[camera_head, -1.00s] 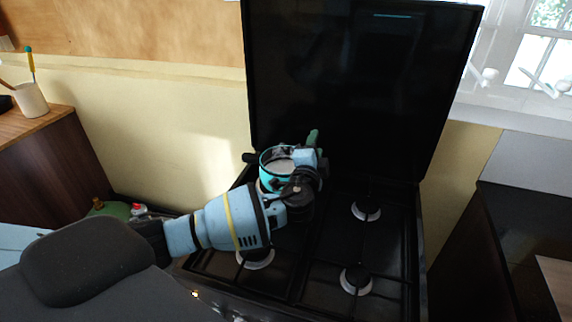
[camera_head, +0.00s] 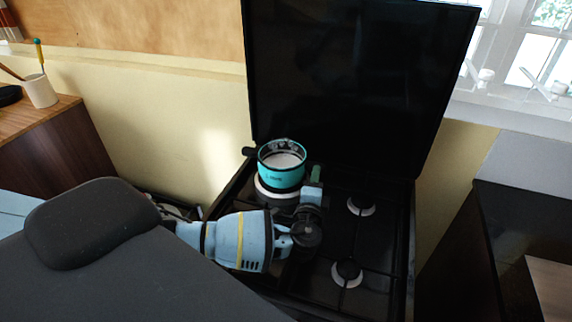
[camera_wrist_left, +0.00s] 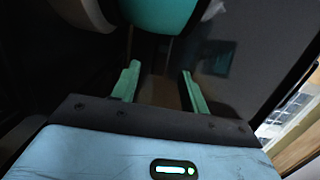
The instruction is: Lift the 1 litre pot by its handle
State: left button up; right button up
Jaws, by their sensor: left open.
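The turquoise pot (camera_head: 281,178) stands on the back left burner of the black stove, with a dark rim and a pale inside. A short black handle (camera_head: 249,151) sticks out from its left side. In the left wrist view the pot's turquoise side (camera_wrist_left: 165,12) shows at the top edge, beyond the fingers. My left gripper (camera_head: 316,174) is just right of the pot and in front of it, apart from it. Its two green fingers (camera_wrist_left: 158,84) are spread with nothing between them. My right gripper is not in view.
The stove's raised black lid (camera_head: 350,80) stands behind the pot. Free burners (camera_head: 361,205) lie to the right and front right (camera_head: 347,273). A wooden counter with a white utensil cup (camera_head: 41,91) is at the far left. A dark cabinet (camera_head: 500,230) stands right.

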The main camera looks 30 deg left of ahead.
aim_at(320, 164)
pick_arm(q)
jog(key=shift+d+x, duration=0.2)
jog(key=shift+x, duration=3.85)
jog(key=shift+c, duration=0.4)
grip_shut()
jog(key=shift+r, duration=0.15)
